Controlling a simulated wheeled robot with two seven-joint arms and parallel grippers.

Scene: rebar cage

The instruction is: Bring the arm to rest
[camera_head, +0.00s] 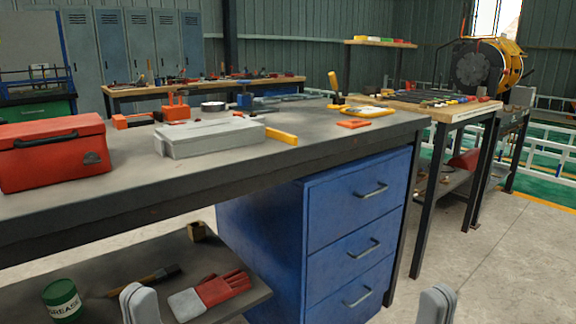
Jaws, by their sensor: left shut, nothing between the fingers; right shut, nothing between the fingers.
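My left gripper (140,303) shows at the bottom edge, left of centre, as a light grey rounded tip. It is in front of the workbench's lower shelf and holds nothing. My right gripper (436,304) shows at the bottom edge on the right, in front of the bare floor, also a light grey tip with nothing in it. Both are shut, pointing up, and well apart from each other. The rest of both arms is out of the frame. No rebar cage can be made out.
A dark workbench (190,190) with a blue drawer cabinet (330,230) stands ahead. A red cooler box (52,155) and a grey case (208,137) sit on it. The floor (500,265) at right is clear.

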